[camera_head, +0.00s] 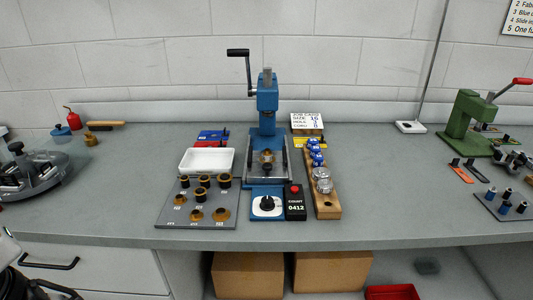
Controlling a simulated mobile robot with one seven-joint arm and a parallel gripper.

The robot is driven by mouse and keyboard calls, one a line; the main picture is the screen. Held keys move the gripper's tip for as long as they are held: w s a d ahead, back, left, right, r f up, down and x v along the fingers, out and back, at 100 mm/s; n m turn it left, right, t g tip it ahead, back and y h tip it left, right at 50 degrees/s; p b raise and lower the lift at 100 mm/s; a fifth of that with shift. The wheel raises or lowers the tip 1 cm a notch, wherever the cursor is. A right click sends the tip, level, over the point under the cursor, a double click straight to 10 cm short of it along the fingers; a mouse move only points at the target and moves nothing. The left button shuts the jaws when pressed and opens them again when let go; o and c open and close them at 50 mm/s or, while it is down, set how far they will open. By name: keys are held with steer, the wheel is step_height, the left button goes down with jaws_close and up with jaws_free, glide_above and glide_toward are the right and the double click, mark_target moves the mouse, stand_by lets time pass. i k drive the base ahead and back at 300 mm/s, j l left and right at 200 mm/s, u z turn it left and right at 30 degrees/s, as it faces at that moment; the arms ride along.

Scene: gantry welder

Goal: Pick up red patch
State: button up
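A flat red piece (210,144), which looks like the red patch, lies on the bench behind the white tray (184,161). A flat blue piece (211,135) lies just behind it, and small dark parts show at the right ends of both. The tray hides part of the area in front of the red piece. My gripper is not in view; only a white and dark part, probably of my arm, shows at the lower left edge.
A blue hand press (267,100) stands right of the patches. A grey board (170,220) with several dies lies in front of the tray. A wooden rack (327,207) stands right of the press. Bench left of the board is clear.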

mark_target(215, 144)
steer(key=i+l+u, duration=0.1)
steer(key=u, duration=1.5)
steer(key=l, duration=1.05)
steer(key=i+l, duration=0.3)
steer(key=i, duration=0.2)
steer(key=u, duration=0.05)
